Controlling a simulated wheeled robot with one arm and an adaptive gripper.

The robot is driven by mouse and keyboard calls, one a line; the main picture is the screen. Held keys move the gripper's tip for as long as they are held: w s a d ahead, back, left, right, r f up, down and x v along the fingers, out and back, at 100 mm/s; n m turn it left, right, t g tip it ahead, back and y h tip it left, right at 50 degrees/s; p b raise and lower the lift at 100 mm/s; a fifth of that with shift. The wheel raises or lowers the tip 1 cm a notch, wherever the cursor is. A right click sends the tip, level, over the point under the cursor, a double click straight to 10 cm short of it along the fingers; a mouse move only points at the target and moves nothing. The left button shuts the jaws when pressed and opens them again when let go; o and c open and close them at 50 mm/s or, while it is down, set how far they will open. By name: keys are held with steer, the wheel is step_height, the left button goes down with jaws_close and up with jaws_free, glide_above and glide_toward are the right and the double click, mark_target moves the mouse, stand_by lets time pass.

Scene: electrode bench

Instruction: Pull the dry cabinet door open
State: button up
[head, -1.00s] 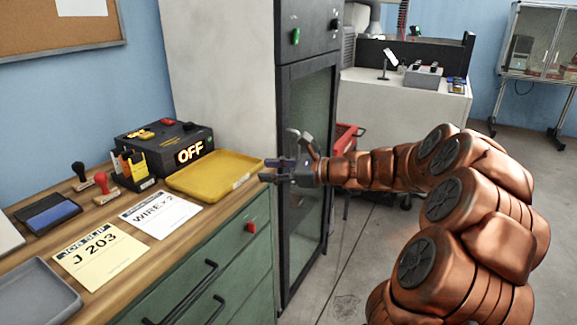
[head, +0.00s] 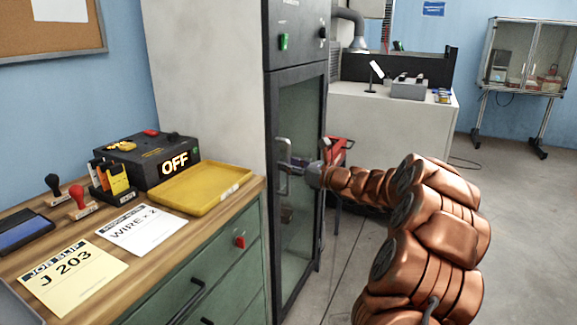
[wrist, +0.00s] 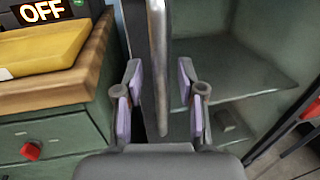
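The dry cabinet (head: 205,85) stands behind the bench, pale on its side with a dark front. Its tall glass door (head: 302,120) has a dark frame and looks shut. The door handle (head: 283,152) is a grey vertical bar near the door's left edge; in the wrist view it (wrist: 158,50) runs down between my fingers. My gripper (head: 296,164) is at the handle. In the wrist view, my gripper (wrist: 161,97) is open, one lilac-padded finger on each side of the bar, with gaps showing. Shelves show dimly through the glass.
The wooden bench (head: 222,212) with green drawers stands left of the door, holding a yellow tray (head: 200,188) near its edge. A red object (head: 338,150) and a white counter (head: 400,125) are beyond my arm. Grey floor is clear at right.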

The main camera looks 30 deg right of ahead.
steer(key=shift+w+a, duration=0.15)
steer(key=shift+w, duration=0.2)
jaws_close()
stand_by(0.6)
